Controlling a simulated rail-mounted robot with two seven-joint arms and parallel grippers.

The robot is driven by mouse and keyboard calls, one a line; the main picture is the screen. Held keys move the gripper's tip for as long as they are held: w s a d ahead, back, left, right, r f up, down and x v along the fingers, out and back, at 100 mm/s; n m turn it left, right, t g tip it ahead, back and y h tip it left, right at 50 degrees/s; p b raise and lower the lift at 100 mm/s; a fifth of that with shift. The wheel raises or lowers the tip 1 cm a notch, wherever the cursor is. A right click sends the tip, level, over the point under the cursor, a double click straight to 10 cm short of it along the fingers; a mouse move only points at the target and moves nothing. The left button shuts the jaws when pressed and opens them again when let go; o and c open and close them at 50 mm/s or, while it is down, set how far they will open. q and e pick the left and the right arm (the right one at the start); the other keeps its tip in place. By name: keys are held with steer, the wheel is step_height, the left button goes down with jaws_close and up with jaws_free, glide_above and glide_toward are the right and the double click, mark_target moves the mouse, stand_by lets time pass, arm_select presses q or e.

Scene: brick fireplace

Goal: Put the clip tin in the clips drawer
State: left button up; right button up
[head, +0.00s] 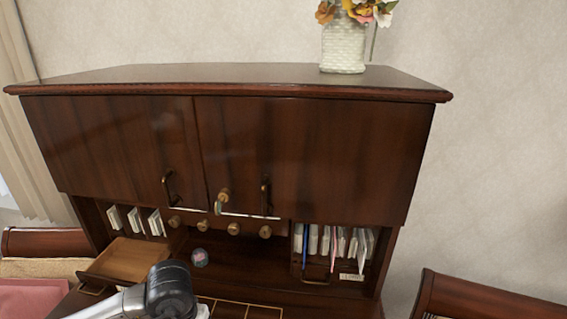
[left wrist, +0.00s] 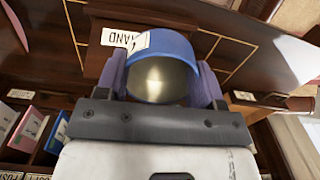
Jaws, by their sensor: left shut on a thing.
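A blue round tin (left wrist: 172,44) with a shiny metal end, which I take for the clip tin, is between the fingers of my left gripper (left wrist: 160,72). The gripper is shut on it. In the head view my left arm comes in at the bottom, and its dark wrist hides the fingers and tin. An open, empty-looking wooden drawer (head: 128,258) sticks out at the lower left of the desk hutch, just left of and behind my wrist. I cannot read any label on it. My right gripper is not in view.
The dark hutch (head: 310,150) has closed upper doors and a row of brass knobs (head: 234,229). A small round object (head: 200,257) with a pink patch sits in the middle recess. A flower vase (head: 343,48) stands on top.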

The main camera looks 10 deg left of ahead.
arm_select(q)
steer(key=w+d+r+m, duration=0.1)
steer(key=w+d+r, duration=0.1)
steer(key=d+r, duration=0.45)
steer(key=s+r+p, duration=0.4)
steer(key=r+p, duration=0.4)
steer(key=p, duration=0.2)
steer(key=s+r+p, duration=0.4)
steer(key=r+p, duration=0.4)
steer(key=p, duration=0.2)
steer(key=shift+s+a+r+p, duration=0.2)
steer(key=shift+s+r+p, duration=0.1)
steer(key=shift+s+p, duration=0.1)
steer(key=shift+a, duration=0.1)
